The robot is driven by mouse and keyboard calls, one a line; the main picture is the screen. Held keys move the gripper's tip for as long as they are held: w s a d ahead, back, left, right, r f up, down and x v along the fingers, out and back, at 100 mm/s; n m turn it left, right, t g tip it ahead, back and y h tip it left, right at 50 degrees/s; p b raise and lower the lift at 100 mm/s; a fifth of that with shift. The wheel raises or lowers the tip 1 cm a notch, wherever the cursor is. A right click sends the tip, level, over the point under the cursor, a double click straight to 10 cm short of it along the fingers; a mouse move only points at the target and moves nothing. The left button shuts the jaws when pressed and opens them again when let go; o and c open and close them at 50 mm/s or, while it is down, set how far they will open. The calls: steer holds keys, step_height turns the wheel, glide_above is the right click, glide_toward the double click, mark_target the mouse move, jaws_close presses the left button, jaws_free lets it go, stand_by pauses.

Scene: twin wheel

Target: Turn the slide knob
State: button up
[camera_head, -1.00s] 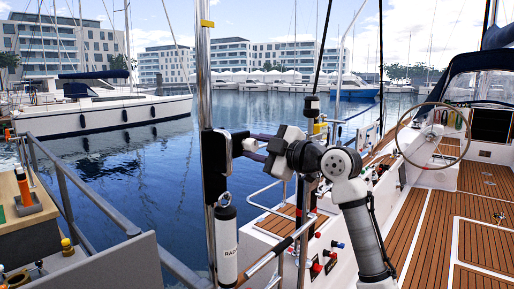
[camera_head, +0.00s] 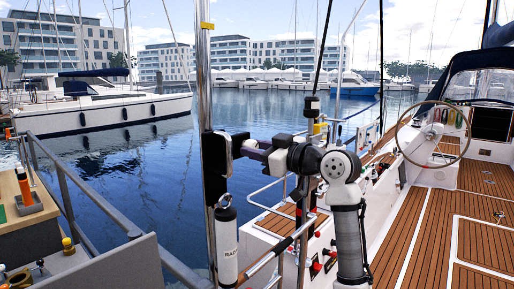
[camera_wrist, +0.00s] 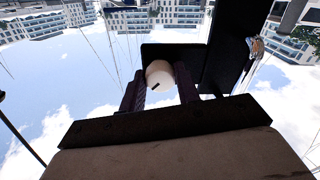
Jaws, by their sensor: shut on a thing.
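The slide knob (camera_wrist: 159,72) is a pale round knob with a short dark mark on its face, seen in the wrist view in front of a black plate. My gripper (camera_wrist: 160,86) has a dark finger on each side of it and is shut on it. In the head view my gripper (camera_head: 251,148) reaches leftward to a black slide bracket (camera_head: 215,165) on an upright silver pole. The knob is mostly hidden there by the fingers and bracket.
The silver pole (camera_head: 203,80) stands just left of my gripper. A grey railing (camera_head: 95,205) and counter (camera_head: 35,225) are at left. The boat's steering wheel (camera_head: 432,135) and wooden deck (camera_head: 430,225) lie to the right.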

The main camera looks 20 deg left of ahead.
steer(key=m+p, duration=0.1)
steer(key=m, duration=0.3)
steer(key=shift+r+m, duration=0.15)
steer(key=shift+m, duration=0.15)
steer(key=shift+m+p, duration=0.75)
steer(key=shift+m, duration=1.55)
steer(key=o, duration=1)
steer(key=b+v, duration=0.5)
steer(key=v, duration=0.9)
